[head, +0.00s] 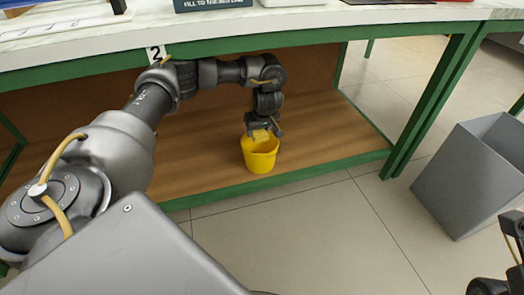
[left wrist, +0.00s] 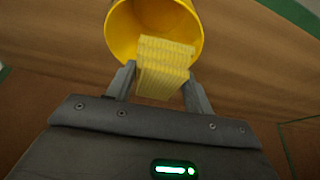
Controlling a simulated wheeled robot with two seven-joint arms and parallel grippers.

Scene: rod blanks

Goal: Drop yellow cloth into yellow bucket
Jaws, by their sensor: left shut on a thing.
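The yellow bucket (head: 260,157) stands upright on the low wooden shelf under the bench. My left gripper (head: 264,133) is right at the bucket's top. In the left wrist view my left gripper (left wrist: 160,78) is shut on the folded yellow cloth (left wrist: 163,70), which has a ribbed texture. The cloth's far end overlaps the open mouth of the bucket (left wrist: 118,30) in that view. Whether the cloth touches the rim cannot be told. A dark part of my right arm shows at the lower right of the head view; its fingers cannot be made out.
The wooden shelf (head: 205,180) is otherwise bare around the bucket. The bench's white top (head: 250,22) and green frame (head: 432,95) surround the space above and to the right. A grey bin (head: 465,180) stands on the tiled floor at right.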

